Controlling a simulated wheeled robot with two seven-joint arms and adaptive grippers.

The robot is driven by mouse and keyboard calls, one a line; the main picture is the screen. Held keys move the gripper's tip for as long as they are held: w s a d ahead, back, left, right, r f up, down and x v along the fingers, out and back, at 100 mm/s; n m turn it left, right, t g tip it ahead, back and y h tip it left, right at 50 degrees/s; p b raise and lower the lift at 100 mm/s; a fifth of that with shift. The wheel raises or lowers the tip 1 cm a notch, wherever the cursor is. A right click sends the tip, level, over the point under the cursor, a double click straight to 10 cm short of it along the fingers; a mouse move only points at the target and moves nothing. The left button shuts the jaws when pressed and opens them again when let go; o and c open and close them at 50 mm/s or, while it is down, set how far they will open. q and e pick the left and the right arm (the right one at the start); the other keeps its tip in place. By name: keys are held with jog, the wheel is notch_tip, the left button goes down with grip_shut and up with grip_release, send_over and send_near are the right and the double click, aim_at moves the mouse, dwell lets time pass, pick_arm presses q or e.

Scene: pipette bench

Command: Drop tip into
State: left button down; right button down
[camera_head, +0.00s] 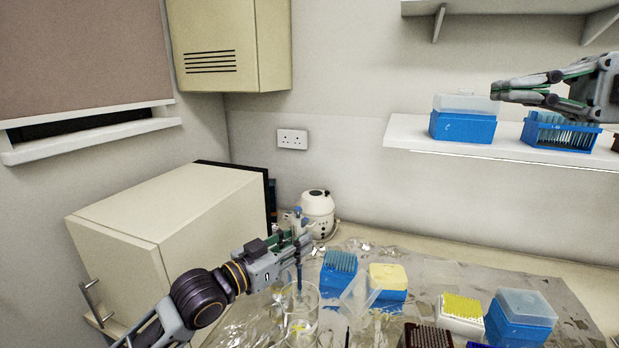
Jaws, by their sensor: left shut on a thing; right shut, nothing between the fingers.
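My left gripper (301,241) is shut on a slim pipette with a blue top and a dark blue shaft (299,278). The pipette is upright, its lower end over or inside the mouth of a clear beaker (301,328) on the bench; I cannot tell which. Some yellowish bits show in the beaker. A separate tip on the pipette is too small to make out. My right gripper (497,91) is shut and empty at the upper right, in front of the wall shelf.
Right of the beaker stand a blue tip rack (339,261), a yellow-lidded blue box (388,277), a white rack with yellow tips (461,308) and a blue box with a clear lid (521,309). A tilted clear lid (357,298) is close by. A white centrifuge-like device (317,208) stands behind.

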jog(key=w+a+f+g+h, duration=0.2)
jog(key=w+a+f, duration=0.15)
jog(key=a, duration=0.45)
jog(key=w+a+f+g+h, duration=0.1)
jog(key=w+a+f+h, duration=0.2)
jog(key=a, duration=0.5)
jog(key=t+h, duration=0.1)
jog(key=h, duration=0.9)
send_over(306, 219)
notch_tip(306, 219, down, 10)
jog(key=shift+s+d+f+m, duration=0.25)
jog(key=shift+s+d+m, duration=0.05)
jog(key=shift+s, duration=0.1)
jog(key=shift+f, duration=0.15)
jog(key=shift+f, duration=3.05)
